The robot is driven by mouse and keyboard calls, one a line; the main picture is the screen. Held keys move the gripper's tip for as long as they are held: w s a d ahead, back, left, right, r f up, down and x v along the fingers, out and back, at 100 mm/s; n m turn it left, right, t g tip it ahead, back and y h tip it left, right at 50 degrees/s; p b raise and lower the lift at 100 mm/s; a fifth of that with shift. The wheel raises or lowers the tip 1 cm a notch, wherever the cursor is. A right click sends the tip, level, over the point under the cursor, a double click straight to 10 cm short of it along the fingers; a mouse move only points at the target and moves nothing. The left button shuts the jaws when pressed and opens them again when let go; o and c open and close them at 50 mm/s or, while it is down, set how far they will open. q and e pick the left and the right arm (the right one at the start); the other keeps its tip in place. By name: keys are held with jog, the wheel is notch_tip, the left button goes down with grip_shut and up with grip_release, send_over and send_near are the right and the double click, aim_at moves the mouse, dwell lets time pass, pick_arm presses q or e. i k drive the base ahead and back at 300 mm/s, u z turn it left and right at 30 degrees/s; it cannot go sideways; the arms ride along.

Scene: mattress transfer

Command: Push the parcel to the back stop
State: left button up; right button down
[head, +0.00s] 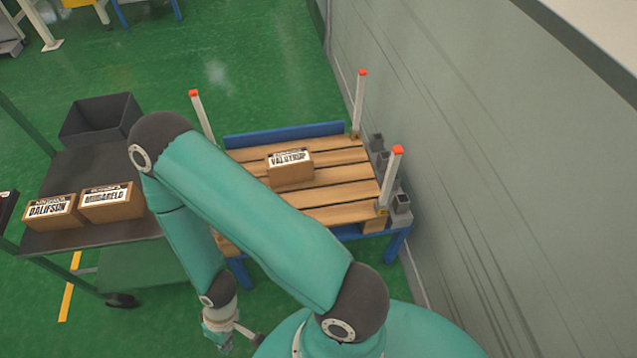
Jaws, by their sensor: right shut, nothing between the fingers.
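A brown cardboard parcel (290,170) with a white label reading roughly "VALSTRUP" sits upright on the wooden slats of a pallet (345,192). A blue bar (290,134), which looks like the back stop, runs along the pallet's far edge. Bare slats show between the parcel and the bar, so they are apart. My right gripper (254,338) is at the bottom of the view, shut and empty, well nearer than the parcel and not touching it. It is small and partly cut off by my arm. My left gripper is not in view.
A dark cart (95,240) at left carries two labelled boxes, one (50,212) beside another (112,202), and a black bin (100,118). White posts with orange tops (359,100) stand at the pallet's corners. A grey wall (470,170) closes off the right side.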

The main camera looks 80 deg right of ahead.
aim_at(296, 165)
jog(key=z, duration=0.6)
jog(key=k, duration=0.15)
jog(key=z, duration=0.65)
jog(key=i, duration=1.05)
